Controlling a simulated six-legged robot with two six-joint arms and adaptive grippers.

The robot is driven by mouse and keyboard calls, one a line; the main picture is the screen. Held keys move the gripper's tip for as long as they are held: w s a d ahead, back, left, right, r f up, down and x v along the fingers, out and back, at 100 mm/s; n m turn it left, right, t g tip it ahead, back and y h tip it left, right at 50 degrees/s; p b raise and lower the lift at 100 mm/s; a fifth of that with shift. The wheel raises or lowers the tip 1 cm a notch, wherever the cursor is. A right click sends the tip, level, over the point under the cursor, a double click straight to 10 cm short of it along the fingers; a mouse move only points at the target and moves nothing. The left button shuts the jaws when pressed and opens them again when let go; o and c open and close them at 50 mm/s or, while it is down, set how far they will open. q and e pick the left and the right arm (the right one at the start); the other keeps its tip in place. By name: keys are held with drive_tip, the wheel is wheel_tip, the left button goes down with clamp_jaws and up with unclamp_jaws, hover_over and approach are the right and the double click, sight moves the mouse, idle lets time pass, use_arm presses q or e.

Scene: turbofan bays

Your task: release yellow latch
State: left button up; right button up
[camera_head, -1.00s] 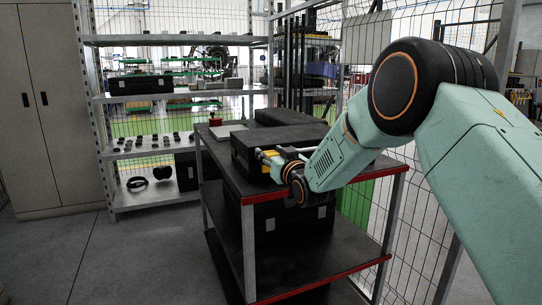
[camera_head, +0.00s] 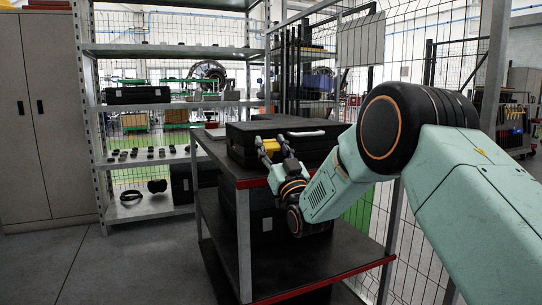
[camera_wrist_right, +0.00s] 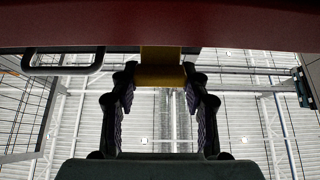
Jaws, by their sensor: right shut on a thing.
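The yellow latch (camera_head: 271,146) is on the front of a black case (camera_head: 242,153) lying on the cart's top. My right gripper (camera_head: 273,147) reaches the latch from the front, with one finger on each side. In the right wrist view the latch (camera_wrist_right: 161,66) sits between the fingertips (camera_wrist_right: 160,76), and they are shut on it. The latch's far side is hidden. My left gripper is not in view.
The black cart has a red front edge (camera_head: 252,183) and a lower shelf (camera_head: 330,262). A light handle (camera_head: 306,133) is on the case, right of the latch. A metal shelf rack (camera_head: 180,103) stands behind left; a wire fence (camera_head: 445,70) runs right.

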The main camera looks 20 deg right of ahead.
drive_tip(key=shift+s+f+t+b, duration=0.1)
drive_tip(key=shift+f+t+b, duration=0.25)
drive_tip(key=shift+b, duration=0.1)
drive_tip(key=o, duration=1.2)
drive_tip(key=shift+c, duration=0.2)
drive_tip(key=shift+r, duration=0.15)
drive_tip(key=v, duration=1.2)
